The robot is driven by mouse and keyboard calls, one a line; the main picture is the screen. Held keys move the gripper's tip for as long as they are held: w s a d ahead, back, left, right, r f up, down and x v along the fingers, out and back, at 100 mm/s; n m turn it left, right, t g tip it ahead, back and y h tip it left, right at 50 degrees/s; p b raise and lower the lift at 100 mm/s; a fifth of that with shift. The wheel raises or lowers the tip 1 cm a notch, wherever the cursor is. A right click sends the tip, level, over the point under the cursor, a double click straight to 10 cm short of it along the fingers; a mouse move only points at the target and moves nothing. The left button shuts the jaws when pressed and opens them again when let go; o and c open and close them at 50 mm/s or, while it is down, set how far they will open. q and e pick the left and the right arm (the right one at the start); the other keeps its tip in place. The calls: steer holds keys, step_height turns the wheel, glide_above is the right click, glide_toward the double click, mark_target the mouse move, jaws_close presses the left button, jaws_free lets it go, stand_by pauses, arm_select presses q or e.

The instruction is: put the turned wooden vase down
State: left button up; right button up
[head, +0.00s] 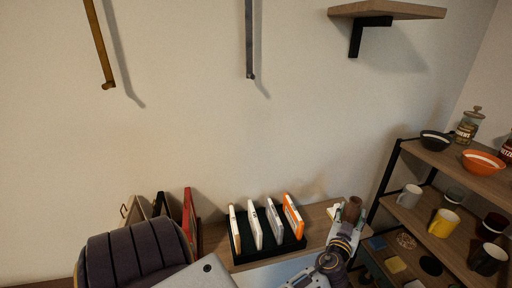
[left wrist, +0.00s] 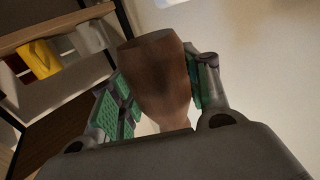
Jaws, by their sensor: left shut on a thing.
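The turned wooden vase (head: 353,206) is brown and shows at the right end of the wooden surface by the wall in the head view. My left gripper (head: 347,216) is shut on it. In the left wrist view the vase (left wrist: 155,85) stands between the green finger pads of my left gripper (left wrist: 160,90), its wider part toward the top of the picture. The gripper hides its lower end, so I cannot tell whether it touches the surface. My right gripper is not in view.
The wooden surface (head: 318,222) holds a black rack (head: 268,252) with several upright cases, left of the vase. A shelf unit (head: 403,213) with mugs, bowls and jars stands on the right. A dark padded chair back (head: 135,255) is at the lower left. A wall shelf (head: 390,10) hangs above.

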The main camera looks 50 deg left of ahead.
arm_select(q)
steer(key=shift+s+a+f+n+g+y, duration=0.1)
steer(key=shift+s+a+n+g+y, duration=0.1)
steer(key=shift+a+n+g+y, duration=0.75)
steer(key=s+a+r+n+g+y+b, duration=0.1)
steer(key=s+a+r+n+g+y, duration=0.2)
steer(key=s+a+n+g+y, duration=0.2)
steer(key=shift+a+r+n+g+y, duration=0.15)
steer(key=shift+a+n+g+y, duration=0.5)
steer(key=shift+y, duration=0.6)
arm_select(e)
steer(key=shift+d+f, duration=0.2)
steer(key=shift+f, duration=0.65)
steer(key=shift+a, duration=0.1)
arm_select(q)
step_height(320, 180, down, 5)
steer(key=shift+a+f, duration=0.1)
steer(key=shift+f, duration=0.6)
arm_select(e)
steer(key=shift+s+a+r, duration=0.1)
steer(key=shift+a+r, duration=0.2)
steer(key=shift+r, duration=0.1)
